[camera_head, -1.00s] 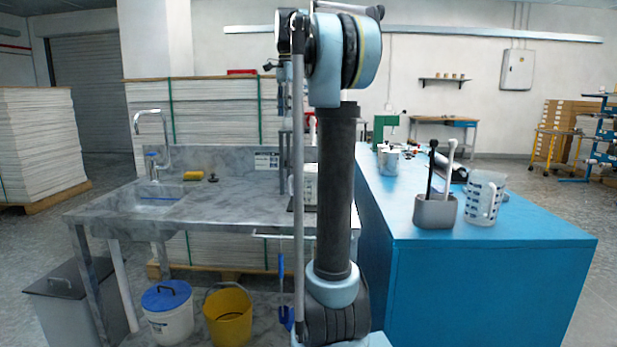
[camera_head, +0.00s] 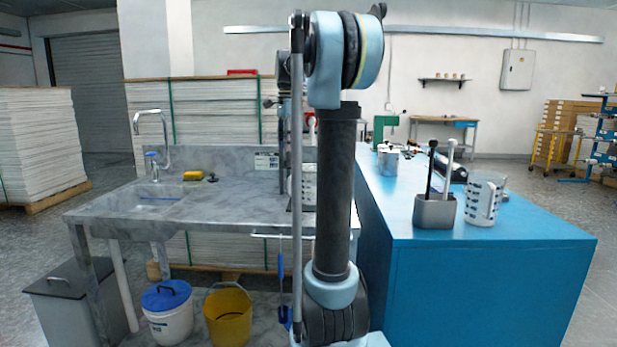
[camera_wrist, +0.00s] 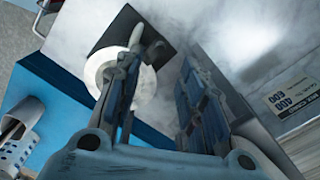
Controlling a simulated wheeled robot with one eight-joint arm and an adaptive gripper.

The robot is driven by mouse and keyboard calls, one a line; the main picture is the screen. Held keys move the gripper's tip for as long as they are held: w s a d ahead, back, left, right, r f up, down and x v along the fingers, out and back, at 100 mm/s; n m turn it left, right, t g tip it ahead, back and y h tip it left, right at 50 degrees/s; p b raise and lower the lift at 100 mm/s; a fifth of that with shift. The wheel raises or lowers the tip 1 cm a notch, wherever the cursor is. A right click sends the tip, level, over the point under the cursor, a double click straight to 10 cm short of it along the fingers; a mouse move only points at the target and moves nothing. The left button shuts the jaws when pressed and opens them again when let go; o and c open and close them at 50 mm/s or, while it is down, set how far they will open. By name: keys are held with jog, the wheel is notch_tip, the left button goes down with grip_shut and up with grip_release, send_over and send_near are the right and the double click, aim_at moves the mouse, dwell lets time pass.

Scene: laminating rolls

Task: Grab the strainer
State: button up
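A round white object (camera_wrist: 146,88) lies over a dark square plate (camera_wrist: 112,38) on the grey marbled counter in the wrist view. My left finger covers much of it, so I cannot tell whether it is the strainer. My gripper (camera_wrist: 165,75) is open, its two fingers apart. The left finger overlaps the white object in the picture; the right finger is over bare counter. Contact cannot be told. In the head view my arm hides most of this spot; part of a white marked container (camera_head: 309,182) shows beside the arm.
The marbled counter (camera_head: 235,210) has a sink, a tap (camera_head: 165,135) and a yellow sponge (camera_head: 193,176). The blue table (camera_head: 490,270) at right bears a grey holder (camera_head: 434,211) with two handled tools and a measuring jug (camera_head: 480,200). Buckets stand below the counter.

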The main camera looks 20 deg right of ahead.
jog(key=shift+s+a+f, duration=0.1)
jog(key=shift+a+f, duration=0.15)
jog(key=shift+f, duration=1.1)
jog(key=shift+a+f, duration=0.2)
jog(key=shift+f, duration=1.15)
grip_shut()
